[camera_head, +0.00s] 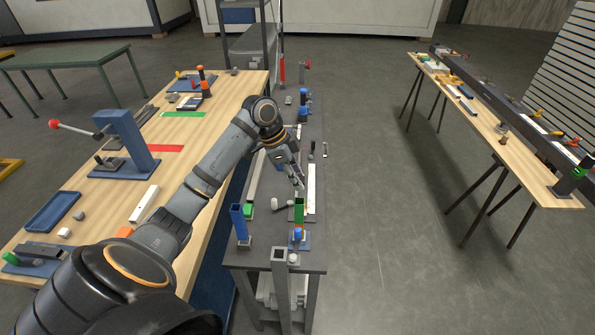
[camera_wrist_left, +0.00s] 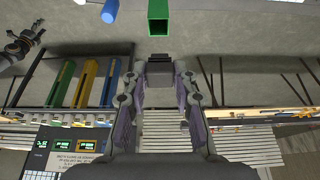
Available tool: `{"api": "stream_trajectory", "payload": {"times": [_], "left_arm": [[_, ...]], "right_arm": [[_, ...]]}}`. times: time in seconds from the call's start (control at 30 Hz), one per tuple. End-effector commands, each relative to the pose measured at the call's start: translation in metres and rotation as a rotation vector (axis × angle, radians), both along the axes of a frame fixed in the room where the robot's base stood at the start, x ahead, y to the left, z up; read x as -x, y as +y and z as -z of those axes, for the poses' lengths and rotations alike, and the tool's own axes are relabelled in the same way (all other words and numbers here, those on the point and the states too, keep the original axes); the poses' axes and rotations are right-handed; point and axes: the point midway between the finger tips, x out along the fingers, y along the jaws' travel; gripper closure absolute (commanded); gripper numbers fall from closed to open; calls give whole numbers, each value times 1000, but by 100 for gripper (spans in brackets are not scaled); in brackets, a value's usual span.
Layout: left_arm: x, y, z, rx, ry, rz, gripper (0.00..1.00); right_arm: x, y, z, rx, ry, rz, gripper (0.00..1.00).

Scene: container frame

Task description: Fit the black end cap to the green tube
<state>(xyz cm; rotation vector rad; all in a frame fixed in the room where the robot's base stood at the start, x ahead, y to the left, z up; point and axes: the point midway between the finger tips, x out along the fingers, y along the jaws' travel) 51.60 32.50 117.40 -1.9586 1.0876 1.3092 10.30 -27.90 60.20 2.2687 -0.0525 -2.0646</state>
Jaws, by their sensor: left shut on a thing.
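The green tube (camera_head: 299,211) stands upright at the near end of the dark narrow table. In the left wrist view the green tube (camera_wrist_left: 158,12) is at the top edge, its square open end towards the gripper. My left gripper (camera_head: 299,182) is just above the tube in the head view. In the left wrist view my left gripper (camera_wrist_left: 161,76) is shut on the small black end cap (camera_wrist_left: 160,57) at its fingertips. A gap shows between cap and tube there. The cap is too small to make out in the head view. My right gripper is not in view.
A blue square tube (camera_head: 239,223) stands left of the green one. A blue-topped fixture (camera_head: 298,239) is just in front. The dark table (camera_head: 255,255) is narrow, with a wooden workbench (camera_head: 110,205) on its left and open floor (camera_head: 385,220) on its right.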

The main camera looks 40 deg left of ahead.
Motion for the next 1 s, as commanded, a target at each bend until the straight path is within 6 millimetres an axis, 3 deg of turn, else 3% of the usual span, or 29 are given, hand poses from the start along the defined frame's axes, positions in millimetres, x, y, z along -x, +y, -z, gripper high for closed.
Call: {"api": "stream_trajectory", "payload": {"times": [0.27, 0.6, 1.0], "left_arm": [[0, 0, 16, 0, 0, 1, 89], [0, 0, 48, 0, -2, 1, 89], [0, -1, 54, 0, -1, 2, 89]], "right_arm": [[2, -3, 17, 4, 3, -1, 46], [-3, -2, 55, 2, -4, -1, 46], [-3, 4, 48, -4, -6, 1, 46]]}}
